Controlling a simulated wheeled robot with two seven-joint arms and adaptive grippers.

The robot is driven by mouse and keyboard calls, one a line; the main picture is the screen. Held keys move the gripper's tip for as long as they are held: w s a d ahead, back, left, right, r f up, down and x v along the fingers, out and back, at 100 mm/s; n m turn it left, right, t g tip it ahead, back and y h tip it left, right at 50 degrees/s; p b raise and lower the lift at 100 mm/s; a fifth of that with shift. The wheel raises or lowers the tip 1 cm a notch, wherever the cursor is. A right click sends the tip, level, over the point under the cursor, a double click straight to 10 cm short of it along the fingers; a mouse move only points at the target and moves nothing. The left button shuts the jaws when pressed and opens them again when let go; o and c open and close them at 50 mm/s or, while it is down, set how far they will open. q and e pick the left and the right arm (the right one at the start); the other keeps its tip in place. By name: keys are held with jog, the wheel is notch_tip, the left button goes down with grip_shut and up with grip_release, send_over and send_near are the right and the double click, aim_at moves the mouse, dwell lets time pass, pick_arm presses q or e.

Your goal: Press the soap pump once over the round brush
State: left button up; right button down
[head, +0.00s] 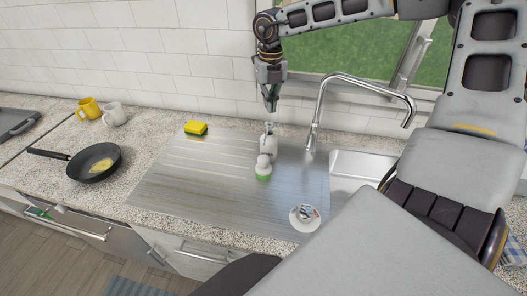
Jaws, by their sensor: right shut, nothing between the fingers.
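The soap pump (270,143) is a pale grey-white bottle standing upright on the metal drainboard. The round brush (263,168), with a white knob on top and a green lower part, sits just in front of it, covering part of its base. The pump's spout appears to point toward the brush side. My right gripper (271,107) points down right above the pump head, shut and empty. A small gap seems to show between the fingertips and the pump top, but I cannot tell for certain whether they touch. My left gripper is not in view.
The ribbed metal drainboard (190,183) is mostly clear on its left. A yellow-green sponge (196,128) lies at the back, a white dish (304,224) at the front right. The tap (314,110) and sink (354,167) are to the right. A frying pan (93,164) and mugs are farther left.

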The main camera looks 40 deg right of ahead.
jog(key=shift+r+p, duration=0.4)
jog(key=shift+r, duration=0.85)
